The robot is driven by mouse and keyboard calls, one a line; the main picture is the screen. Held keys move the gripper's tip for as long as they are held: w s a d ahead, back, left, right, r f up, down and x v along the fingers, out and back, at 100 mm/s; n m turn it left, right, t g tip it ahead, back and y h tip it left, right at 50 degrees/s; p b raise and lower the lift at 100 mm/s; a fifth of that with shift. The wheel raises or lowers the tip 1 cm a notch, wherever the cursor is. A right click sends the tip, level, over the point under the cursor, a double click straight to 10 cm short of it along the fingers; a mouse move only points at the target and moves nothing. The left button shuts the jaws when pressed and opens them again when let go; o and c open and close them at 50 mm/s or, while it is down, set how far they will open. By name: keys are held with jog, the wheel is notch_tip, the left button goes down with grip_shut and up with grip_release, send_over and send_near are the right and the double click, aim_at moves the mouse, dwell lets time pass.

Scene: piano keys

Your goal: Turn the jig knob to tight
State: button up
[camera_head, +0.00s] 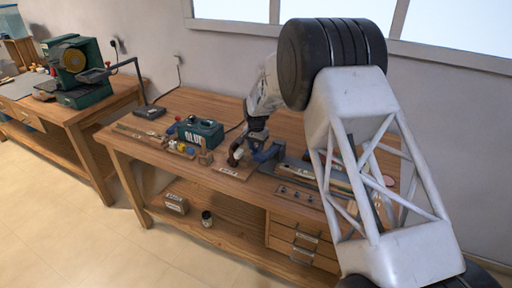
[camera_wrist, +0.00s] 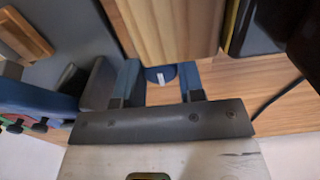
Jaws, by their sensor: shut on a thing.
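In the wrist view, the jig knob (camera_wrist: 161,75) is a dark blue round piece with a white mark on its face. It sits between the two blue fingers of my gripper (camera_wrist: 160,83), which is shut on it. A light wooden block (camera_wrist: 168,28) rises just beyond the knob. In the head view, my gripper (camera_head: 247,148) is low over the wooden workbench (camera_head: 220,102), at a small board with a label (camera_head: 228,168). The knob itself is too small to make out there.
A blue tool (camera_head: 268,153) lies close to the right of my gripper. A green toolbox (camera_head: 200,132) and small items stand to the left. Long strips and rods lie to the right. A green machine (camera_head: 75,70) is on another bench at far left.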

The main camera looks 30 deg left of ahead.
aim_at(256, 148)
jog(key=o, duration=0.9)
jog(key=shift+r, duration=0.1)
jog(key=shift+r, duration=3.85)
